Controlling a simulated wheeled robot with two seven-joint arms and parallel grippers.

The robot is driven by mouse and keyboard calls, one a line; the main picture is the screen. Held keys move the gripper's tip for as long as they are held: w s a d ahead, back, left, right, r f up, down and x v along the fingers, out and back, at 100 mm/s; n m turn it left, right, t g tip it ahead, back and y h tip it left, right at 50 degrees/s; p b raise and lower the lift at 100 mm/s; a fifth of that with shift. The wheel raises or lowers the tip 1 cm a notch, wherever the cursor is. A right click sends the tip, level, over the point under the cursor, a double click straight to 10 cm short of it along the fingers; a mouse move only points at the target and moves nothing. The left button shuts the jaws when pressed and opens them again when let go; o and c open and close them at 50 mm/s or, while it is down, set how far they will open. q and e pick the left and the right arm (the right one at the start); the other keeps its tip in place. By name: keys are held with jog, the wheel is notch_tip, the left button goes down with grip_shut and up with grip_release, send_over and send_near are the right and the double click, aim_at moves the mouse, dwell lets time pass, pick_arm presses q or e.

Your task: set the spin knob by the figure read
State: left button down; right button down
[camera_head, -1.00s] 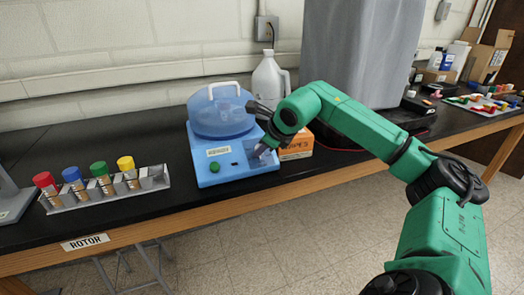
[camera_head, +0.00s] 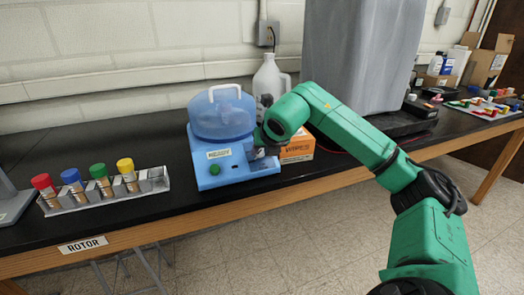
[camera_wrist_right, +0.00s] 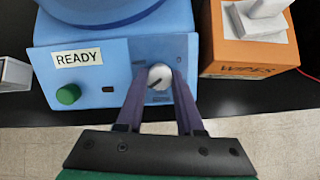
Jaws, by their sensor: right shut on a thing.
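The blue centrifuge (camera_head: 205,170) stands on the black bench in the head view, with its domed lid (camera_head: 221,116) down. Its front panel carries a READY label (camera_wrist_right: 78,59) and a green button (camera_wrist_right: 68,94) in the right wrist view. The spin knob (camera_wrist_right: 159,76) is pale and round with a dark pointer line, at the right of the panel. My right gripper (camera_wrist_right: 159,84) is shut on the knob, one finger on each side of it. In the head view my right gripper (camera_head: 262,152) hides the knob. My left gripper is not in view.
An orange WIPES box (camera_head: 298,147) stands close to the right of the centrifuge, with a white jug (camera_head: 270,78) behind. A rack (camera_head: 103,196) with colour-capped tubes stands to the left. A ROTOR label (camera_head: 83,245) is on the bench edge.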

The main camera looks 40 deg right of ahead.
jog(key=shift+m, duration=0.6)
jog(key=c, duration=0.5)
grip_release()
jog(key=shift+c, duration=0.2)
jog(key=v, duration=1.4)
jog(key=shift+s+a+r+p, duration=0.15)
jog(key=shift+s+p, duration=0.05)
jog(key=shift+p, duration=0.2)
